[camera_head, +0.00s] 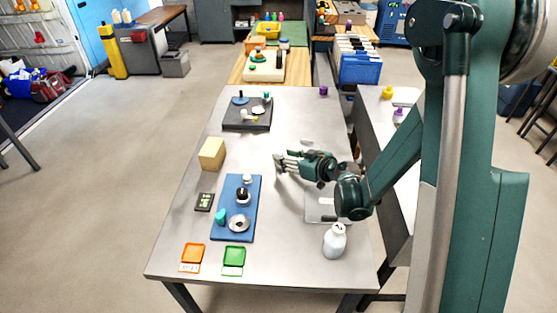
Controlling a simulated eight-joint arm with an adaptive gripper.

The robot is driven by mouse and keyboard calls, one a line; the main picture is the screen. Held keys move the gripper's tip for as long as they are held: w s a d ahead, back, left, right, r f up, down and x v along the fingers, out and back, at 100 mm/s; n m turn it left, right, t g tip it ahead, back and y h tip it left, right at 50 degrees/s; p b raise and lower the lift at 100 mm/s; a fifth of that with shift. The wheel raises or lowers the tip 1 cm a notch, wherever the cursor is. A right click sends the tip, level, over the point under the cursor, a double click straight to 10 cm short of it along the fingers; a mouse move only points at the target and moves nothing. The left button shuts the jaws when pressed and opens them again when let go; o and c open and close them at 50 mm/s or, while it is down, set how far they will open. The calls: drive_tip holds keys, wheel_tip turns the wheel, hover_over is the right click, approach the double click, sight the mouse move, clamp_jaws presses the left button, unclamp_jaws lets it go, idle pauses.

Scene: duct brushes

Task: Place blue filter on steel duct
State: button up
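My gripper (281,163) is low over the middle of the metal table, pointing left. Its fingers look spread, with nothing seen between them. A small blue disc-like piece (240,99), which may be the blue filter, is on the dark tray (233,120) at the back of the table, beyond my gripper. A silver ring-shaped piece (238,224) lies on the blue mat (220,235) in front and left of my gripper. I cannot tell for sure which piece is the steel duct. Small pale pieces are also on the dark tray.
A yellow block (212,153) and a small dark device (204,201) stand at the left. An orange tray (193,254) and a green tray (234,257) lie at the front. A white bottle (334,241) stands front right. The table between the dark tray and my gripper is mostly clear.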

drive_tip(key=shift+b+x, duration=0.85)
drive_tip(key=shift+x, duration=1.75)
drive_tip(key=shift+w+d+f, duration=0.1)
drive_tip(key=shift+d, duration=0.1)
drive_tip(key=c, duration=1)
